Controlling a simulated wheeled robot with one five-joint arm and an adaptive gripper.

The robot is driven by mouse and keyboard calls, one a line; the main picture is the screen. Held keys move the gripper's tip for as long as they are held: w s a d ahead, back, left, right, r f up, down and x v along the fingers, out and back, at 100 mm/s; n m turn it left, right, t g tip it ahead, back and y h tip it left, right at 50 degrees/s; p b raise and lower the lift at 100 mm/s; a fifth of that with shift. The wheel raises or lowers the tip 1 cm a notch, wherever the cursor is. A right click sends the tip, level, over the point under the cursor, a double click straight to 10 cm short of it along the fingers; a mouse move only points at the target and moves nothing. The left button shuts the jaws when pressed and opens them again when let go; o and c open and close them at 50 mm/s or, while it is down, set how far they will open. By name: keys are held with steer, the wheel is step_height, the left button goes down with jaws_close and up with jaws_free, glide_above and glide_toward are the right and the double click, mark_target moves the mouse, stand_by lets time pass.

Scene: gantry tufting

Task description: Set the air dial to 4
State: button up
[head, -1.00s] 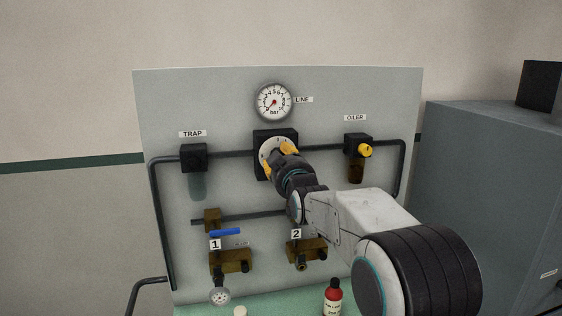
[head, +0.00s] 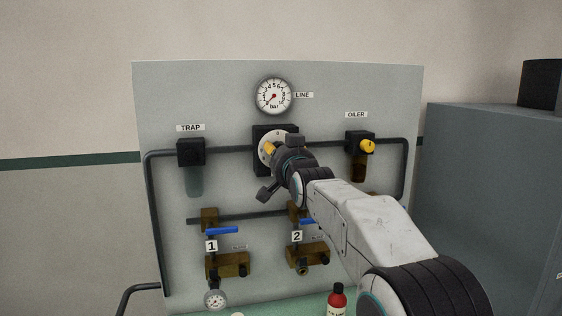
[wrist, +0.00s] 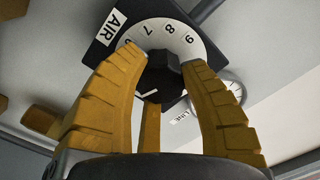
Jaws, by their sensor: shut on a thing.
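The air dial is a white numbered ring (wrist: 185,38) on a black block beside an "AIR" label (wrist: 116,20). In the wrist view 7, 8 and 9 show clearly; the lower numbers are hidden by my fingers. A black knob (wrist: 162,72) sits at its middle. My gripper (wrist: 163,64) has its yellow fingers closed around this knob. A short white mark shows below the knob, partly hidden. In the head view the dial's rim (head: 266,142) shows behind my gripper (head: 271,148), which covers the knob. The setting cannot be read.
A round bar gauge (head: 274,96) labelled LINE is above the dial. A trap (head: 191,153) is left, an oiler (head: 360,145) right. A grey cabinet (head: 490,190) is at right.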

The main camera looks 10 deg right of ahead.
steer(key=shift+f+m+b, duration=0.1)
steer(key=shift+m+b, duration=0.3)
steer(key=shift+m, duration=0.6)
steer(key=o, duration=1)
steer(key=shift+w+a, duration=0.1)
steer(key=shift+w, duration=0.05)
steer(key=shift+o, duration=1)
steer(key=s, duration=1.2)
